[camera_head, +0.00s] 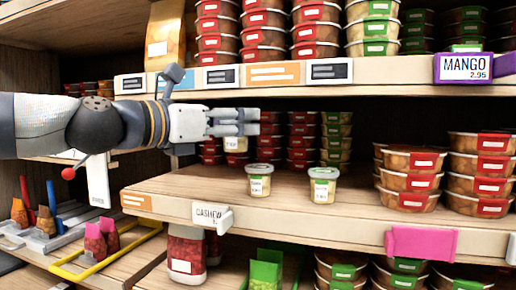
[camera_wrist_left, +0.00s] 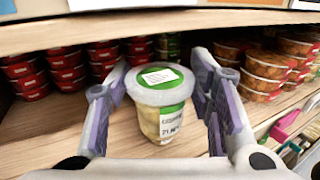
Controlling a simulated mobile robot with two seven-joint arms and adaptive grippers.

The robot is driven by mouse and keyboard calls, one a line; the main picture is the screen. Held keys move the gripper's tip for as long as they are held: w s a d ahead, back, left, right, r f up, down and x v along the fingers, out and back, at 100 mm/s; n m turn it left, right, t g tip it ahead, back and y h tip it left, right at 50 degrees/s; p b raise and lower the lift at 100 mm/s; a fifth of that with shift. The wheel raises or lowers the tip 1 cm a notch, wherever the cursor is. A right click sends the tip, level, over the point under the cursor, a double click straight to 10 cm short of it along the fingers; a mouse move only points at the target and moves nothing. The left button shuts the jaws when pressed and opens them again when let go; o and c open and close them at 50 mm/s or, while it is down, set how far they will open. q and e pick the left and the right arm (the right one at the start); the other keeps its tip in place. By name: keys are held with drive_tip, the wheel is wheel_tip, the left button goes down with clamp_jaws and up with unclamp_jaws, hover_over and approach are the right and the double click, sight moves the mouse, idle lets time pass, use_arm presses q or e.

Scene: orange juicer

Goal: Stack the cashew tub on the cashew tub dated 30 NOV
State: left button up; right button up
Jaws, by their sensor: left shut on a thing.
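My left gripper (camera_head: 250,122) reaches in from the left above the middle shelf and is shut on a cashew tub (camera_wrist_left: 162,98). This tub has a clear body, a green-and-white lid label and a partly legible front label. It is upright between the two fingers in the left wrist view, and its lower part shows below the fingers in the head view (camera_head: 236,144). Two similar tubs stand apart near the shelf's front: a left tub (camera_head: 260,180) and a right tub (camera_head: 323,185), both right of the held tub. Their dates are too small to read. My right gripper is out of view.
Stacks of red-labelled bowls (camera_head: 480,172) stand at the right of the middle shelf (camera_head: 160,190). More red and green-labelled stacks are behind. The upper shelf edge (camera_head: 390,90) runs just above my gripper. Shelf room beside the standing tubs is clear.

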use_arm(q)
drive_tip(key=x, duration=0.6)
drive_tip(key=shift+w+d, duration=0.1)
drive_tip(key=shift+d, duration=0.05)
drive_tip(key=shift+f, duration=1.55)
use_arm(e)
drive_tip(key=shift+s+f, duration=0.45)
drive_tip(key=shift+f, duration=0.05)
use_arm(q)
drive_tip(key=shift+f+b, duration=0.1)
drive_tip(key=shift+b, duration=0.2)
drive_tip(key=shift+f, duration=0.15)
drive_tip(key=o, duration=1.2)
drive_tip(key=shift+c, duration=0.2)
